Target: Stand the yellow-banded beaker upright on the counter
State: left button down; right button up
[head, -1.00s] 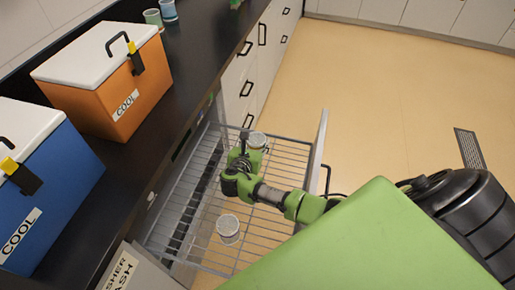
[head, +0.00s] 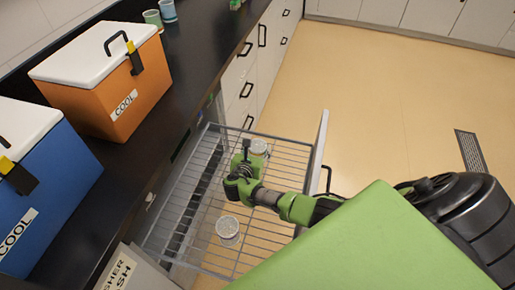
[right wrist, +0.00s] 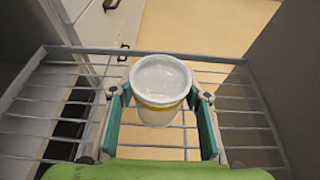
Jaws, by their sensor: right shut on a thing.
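The yellow-banded beaker (right wrist: 160,88) is a whitish, clear cup with a yellow band below its rim. In the right wrist view it sits between the teal fingers of my right gripper (right wrist: 161,118), which is shut on it. In the head view the beaker (head: 259,148) shows just beyond my right gripper (head: 248,160), over the far part of the wire rack. My left gripper is not in view. The dark counter (head: 150,150) runs along the left.
The pulled-out wire rack (head: 185,232) holds another whitish beaker (head: 228,230) nearer me. An orange cooler (head: 95,100) and a blue cooler (head: 45,205) stand on the counter. Cups (head: 153,18) stand at its far end. Bare counter shows beyond the orange cooler.

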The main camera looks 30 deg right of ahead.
jog(key=o, duration=1)
jog(key=shift+f, duration=0.1)
jog(key=shift+s+a, duration=0.15)
jog(key=shift+a, duration=0.05)
jog(key=p+v, duration=0.1)
jog(key=v, duration=1.2)
jog(key=shift+s+p, duration=0.3)
